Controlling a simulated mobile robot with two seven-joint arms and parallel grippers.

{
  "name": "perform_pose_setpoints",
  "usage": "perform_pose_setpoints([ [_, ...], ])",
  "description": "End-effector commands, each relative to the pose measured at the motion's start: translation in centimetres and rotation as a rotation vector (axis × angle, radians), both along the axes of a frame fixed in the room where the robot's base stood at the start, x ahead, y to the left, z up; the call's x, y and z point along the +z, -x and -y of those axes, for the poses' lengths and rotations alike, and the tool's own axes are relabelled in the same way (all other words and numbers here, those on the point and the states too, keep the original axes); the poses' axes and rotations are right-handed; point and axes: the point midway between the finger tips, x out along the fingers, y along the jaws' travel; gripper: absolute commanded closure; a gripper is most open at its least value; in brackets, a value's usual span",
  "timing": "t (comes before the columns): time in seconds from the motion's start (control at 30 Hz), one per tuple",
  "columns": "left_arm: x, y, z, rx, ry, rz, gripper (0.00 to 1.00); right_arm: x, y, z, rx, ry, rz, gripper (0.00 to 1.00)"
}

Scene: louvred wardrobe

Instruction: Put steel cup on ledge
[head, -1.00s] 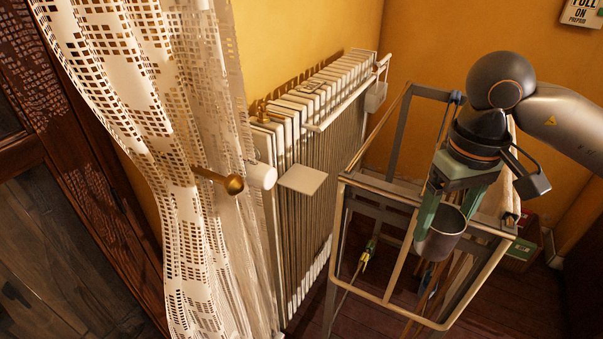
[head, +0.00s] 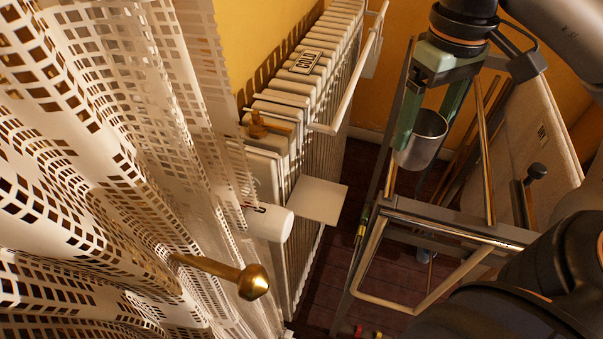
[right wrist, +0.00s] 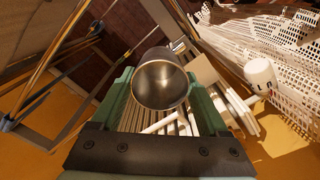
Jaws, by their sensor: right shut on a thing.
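The steel cup (head: 421,139) is held between the green fingers of my right gripper (head: 424,122), to the right of the radiator and in the air. In the right wrist view the cup (right wrist: 161,82) sits between the two fingers of the gripper (right wrist: 162,98), its open mouth facing the camera. A small, flat, white square ledge (head: 318,200) sticks out beside the radiator; its top is bare. The cup is apart from it, up and to the right in the head view. My left gripper is not in view.
A ribbed white radiator (head: 300,100) with a front rail (head: 352,75) stands behind the ledge. A white knob (head: 268,223), brass peg (head: 240,278) and lace curtain (head: 90,150) are on the left. A metal-framed cart (head: 450,222) stands on the right.

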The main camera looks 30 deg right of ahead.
Motion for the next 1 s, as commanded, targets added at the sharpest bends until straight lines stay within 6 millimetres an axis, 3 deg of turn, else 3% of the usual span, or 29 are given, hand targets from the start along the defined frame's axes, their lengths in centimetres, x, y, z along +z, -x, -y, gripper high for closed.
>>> perform_pose_setpoints([
  [0.17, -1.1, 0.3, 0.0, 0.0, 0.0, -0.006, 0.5, -1.0, -1.0, -1.3, 0.005, 0.0, -0.001, 0.79],
  [0.53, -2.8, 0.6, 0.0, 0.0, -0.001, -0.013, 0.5, -4.4, -5.8, -7.5, 0.008, -0.002, -0.005, 0.79],
  [0.63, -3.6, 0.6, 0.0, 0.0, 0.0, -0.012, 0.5, -6.7, -6.7, -8.7, 0.005, -0.004, -0.007, 0.79],
  [1.0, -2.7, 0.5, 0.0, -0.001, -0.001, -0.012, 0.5, -9.8, -8.6, -10.8, 0.001, 0.001, -0.004, 0.79],
])
